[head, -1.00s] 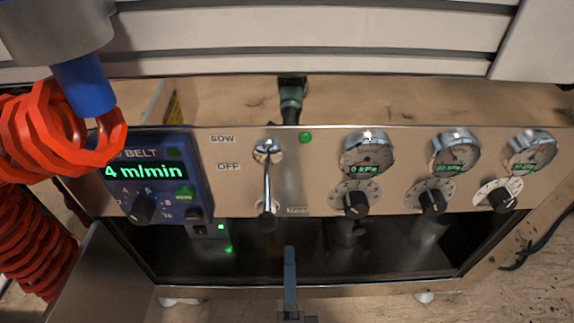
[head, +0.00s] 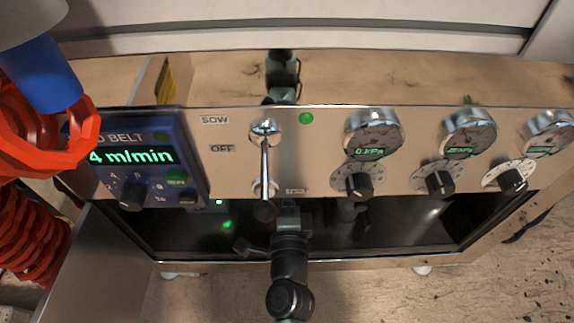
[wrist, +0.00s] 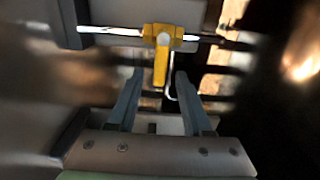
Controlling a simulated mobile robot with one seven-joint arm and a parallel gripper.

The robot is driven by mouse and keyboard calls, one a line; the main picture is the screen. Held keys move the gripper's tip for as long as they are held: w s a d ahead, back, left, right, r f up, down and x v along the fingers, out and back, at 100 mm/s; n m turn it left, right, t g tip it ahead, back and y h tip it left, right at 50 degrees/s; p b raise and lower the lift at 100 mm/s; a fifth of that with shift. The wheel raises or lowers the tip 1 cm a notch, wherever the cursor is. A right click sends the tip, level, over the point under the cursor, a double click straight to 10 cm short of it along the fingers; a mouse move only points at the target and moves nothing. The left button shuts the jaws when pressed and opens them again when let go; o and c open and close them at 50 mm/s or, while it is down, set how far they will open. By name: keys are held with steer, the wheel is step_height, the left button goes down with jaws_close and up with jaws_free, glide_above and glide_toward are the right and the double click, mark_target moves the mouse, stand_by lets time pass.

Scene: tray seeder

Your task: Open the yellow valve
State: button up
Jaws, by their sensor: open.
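The yellow valve (wrist: 163,38) shows in the wrist view, upper middle, on a thin pale pipe that runs left to right. Its yellow lever (wrist: 160,66) points down in the picture, across the pipe. My gripper (wrist: 158,77) is open, with one grey finger on each side below the lever. The lever's end lies between the fingertips in the picture; I cannot tell whether they touch it or how deep it sits. The valve does not show in the head view, and my fingers cannot be made out there.
In the head view, a steel panel carries a belt display (head: 131,156), a switch lever (head: 265,170), gauges (head: 373,134) and black knobs (head: 359,184). A dark opening (head: 400,228) lies under the panel. A red coiled hose (head: 40,145) hangs at the left.

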steer(key=shift+w, duration=1.45)
jaws_close()
